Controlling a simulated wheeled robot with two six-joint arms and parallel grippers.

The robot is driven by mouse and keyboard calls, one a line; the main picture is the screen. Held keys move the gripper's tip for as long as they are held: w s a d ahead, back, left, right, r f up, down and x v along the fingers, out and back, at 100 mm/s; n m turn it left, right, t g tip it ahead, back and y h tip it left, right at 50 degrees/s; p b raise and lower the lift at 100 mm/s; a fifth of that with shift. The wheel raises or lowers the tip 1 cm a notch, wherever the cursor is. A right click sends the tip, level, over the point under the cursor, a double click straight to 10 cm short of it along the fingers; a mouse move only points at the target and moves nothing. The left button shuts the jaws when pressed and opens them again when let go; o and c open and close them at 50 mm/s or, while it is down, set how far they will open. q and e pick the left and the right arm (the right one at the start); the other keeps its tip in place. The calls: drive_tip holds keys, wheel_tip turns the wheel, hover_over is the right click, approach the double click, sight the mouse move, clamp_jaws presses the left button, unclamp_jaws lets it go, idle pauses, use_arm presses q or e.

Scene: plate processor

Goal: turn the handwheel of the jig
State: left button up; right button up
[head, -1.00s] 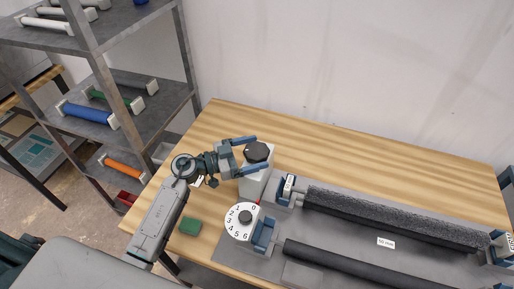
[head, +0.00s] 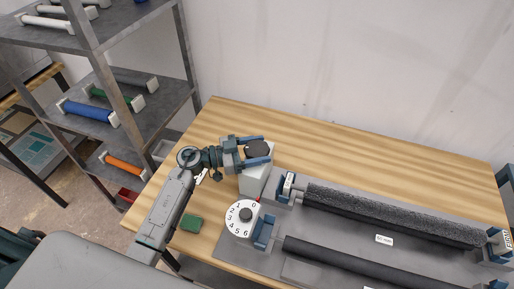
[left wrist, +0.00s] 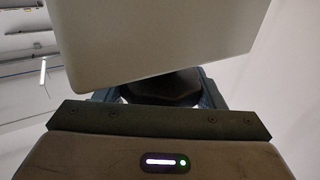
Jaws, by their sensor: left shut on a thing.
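The black handwheel (head: 257,148) sits on top of a white box-shaped post (head: 252,182) at the left end of the jig (head: 232,250). My left gripper (head: 266,150) is shut on the handwheel, with one blue finger along its far side and one along its near side. In the left wrist view the dark handwheel (left wrist: 172,86) shows between the two fingers, partly hidden by the pale post (left wrist: 150,40). A white dial (head: 240,226) numbered from 0 to 6 faces up in front of the post. My right gripper is not in view.
Blue clamps (head: 264,232) and a rough dark bar (head: 390,215) lie right of the post, with a smooth dark bar (head: 350,262) nearer. A metal shelf (head: 150,115) stands left. The table's back strip is clear.

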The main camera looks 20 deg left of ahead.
use_arm(q)
drive_tip(key=m+g+h, duration=0.1)
drive_tip(key=g, duration=0.1)
drive_tip(key=shift+w+m+g, duration=0.1)
drive_tip(key=shift+m+g, duration=0.2)
drive_tip(key=shift+m, duration=0.1)
drive_tip(key=shift+m+g+h, duration=0.5)
drive_tip(key=shift+m+g, duration=0.3)
drive_tip(key=shift+g, duration=0.4)
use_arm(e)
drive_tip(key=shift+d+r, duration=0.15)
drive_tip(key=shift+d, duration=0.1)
use_arm(q)
drive_tip(key=o, duration=1)
